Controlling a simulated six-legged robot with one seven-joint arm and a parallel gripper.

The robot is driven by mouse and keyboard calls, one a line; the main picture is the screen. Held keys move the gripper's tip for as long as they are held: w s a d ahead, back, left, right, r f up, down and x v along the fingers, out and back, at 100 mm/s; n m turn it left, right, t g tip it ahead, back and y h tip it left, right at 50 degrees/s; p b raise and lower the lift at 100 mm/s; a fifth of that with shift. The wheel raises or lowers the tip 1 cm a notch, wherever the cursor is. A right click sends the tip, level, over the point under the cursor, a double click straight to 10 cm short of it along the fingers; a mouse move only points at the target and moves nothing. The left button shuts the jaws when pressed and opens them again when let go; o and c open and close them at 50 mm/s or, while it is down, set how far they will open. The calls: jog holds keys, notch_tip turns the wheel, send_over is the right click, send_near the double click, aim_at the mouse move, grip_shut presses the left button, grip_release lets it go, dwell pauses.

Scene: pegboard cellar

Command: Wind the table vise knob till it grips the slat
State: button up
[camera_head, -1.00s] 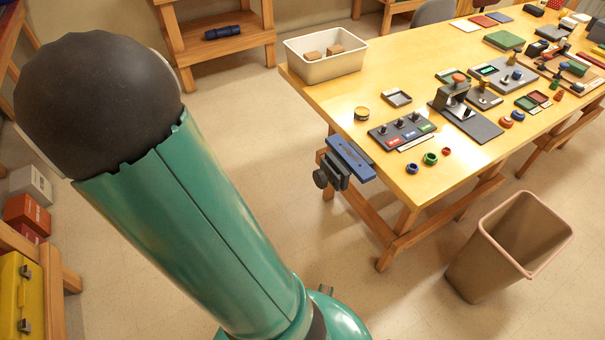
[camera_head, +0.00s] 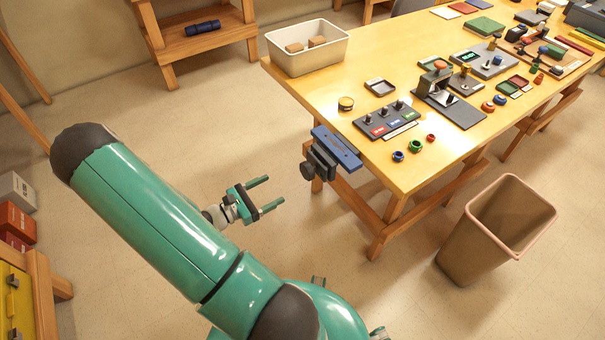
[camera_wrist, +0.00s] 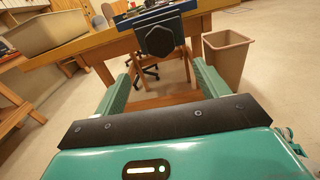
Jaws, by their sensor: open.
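The table vise (camera_head: 321,160) is clamped on the table's near left edge, a dark block with a black knob (camera_head: 307,171) on its outer side. A blue slat (camera_head: 338,148) lies along the vise at the table edge; I cannot tell how tightly it is held. In the wrist view the knob (camera_wrist: 160,40) is a dark hexagon facing me, ahead and above the fingers. My gripper (camera_head: 264,195) is open and empty, left of and apart from the knob; its two green fingers (camera_wrist: 158,82) also show in the wrist view.
The wooden table (camera_head: 385,70) carries a cream bin (camera_head: 305,62) at its left end and several small panels and rings. A tan waste bin (camera_head: 490,235) stands on the floor at right. The floor between gripper and vise looks clear.

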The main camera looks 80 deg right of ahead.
aim_at(304, 173)
jog(key=x, duration=1.2)
jog(key=shift+s, duration=0.1)
jog(key=c, duration=1)
